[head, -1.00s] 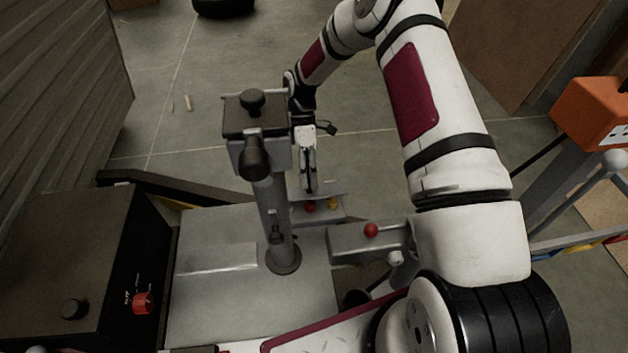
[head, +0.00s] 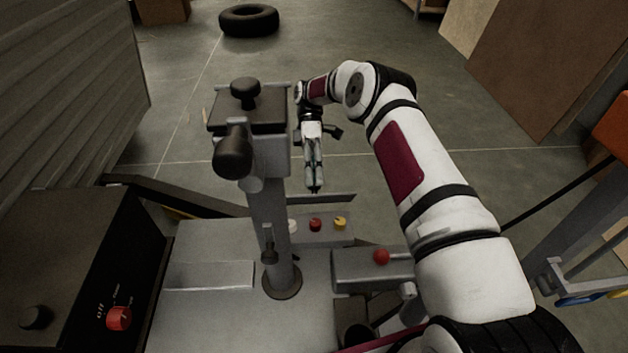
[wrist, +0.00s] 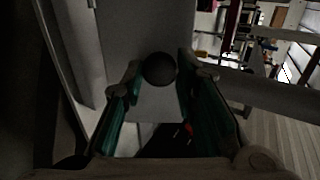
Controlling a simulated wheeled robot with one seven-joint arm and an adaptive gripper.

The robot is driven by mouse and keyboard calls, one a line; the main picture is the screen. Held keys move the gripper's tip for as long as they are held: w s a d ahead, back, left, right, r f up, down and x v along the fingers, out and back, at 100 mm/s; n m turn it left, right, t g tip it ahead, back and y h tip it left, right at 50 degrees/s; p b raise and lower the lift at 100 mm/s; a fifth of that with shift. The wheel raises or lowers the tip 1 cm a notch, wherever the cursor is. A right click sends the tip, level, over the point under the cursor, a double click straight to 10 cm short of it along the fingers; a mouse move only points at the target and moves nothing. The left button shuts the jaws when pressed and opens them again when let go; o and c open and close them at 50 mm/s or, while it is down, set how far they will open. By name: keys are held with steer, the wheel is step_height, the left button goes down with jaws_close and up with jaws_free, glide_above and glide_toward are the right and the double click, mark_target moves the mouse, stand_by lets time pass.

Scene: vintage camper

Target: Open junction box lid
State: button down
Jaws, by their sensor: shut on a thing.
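My gripper (head: 315,186) is beyond the grey post in the head view, pointing down at a thin grey plate, which looks like the junction box lid (head: 338,198). The plate shows nearly edge-on, above a grey box (head: 322,240) with white, red and yellow buttons on its top. In the wrist view the lid is a flat grey panel (wrist: 145,28) with a dark round knob (wrist: 160,68). My gripper's green-lined fingers (wrist: 159,74) are on either side of the knob and shut on it. The lid's hinge is not clear.
A grey post (head: 268,220) with a dark-knobbed head stands left of my gripper. A second box with a red button (head: 381,257) is nearer, at the right. A dark cabinet (head: 60,250) stands at the left. The floor beyond is open, with a tire (head: 249,20).

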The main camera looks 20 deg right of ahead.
stand_by(0.4)
steer(key=c, duration=1.2)
jaws_free()
steer(key=shift+c, duration=0.2)
